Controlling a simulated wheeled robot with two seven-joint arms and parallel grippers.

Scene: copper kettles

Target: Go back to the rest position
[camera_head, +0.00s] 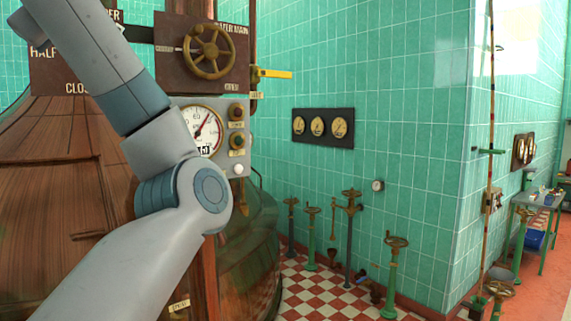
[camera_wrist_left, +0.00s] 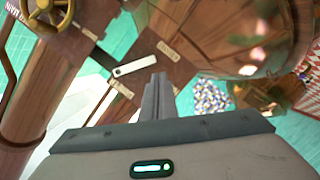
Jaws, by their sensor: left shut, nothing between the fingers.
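My left gripper (camera_wrist_left: 158,97) shows in the left wrist view with its two grey fingers together and nothing between them. Its fingers point towards brown panels and copper surfaces, with no clear contact seen. In the head view my left arm crosses the left side, bent at a joint in front of the copper kettle (camera_head: 60,165) and partly hiding the gauge panel. The left gripper itself is outside the head view. My right gripper is in neither view.
A brass handwheel (camera_head: 208,51) on a brown plate and a round white gauge (camera_head: 202,130) are close beside my arm. A yellow lever (camera_head: 272,74) sticks out right. Several green valve stands, including one at the front (camera_head: 391,275), line the tiled wall. A green table (camera_head: 540,205) stands far right.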

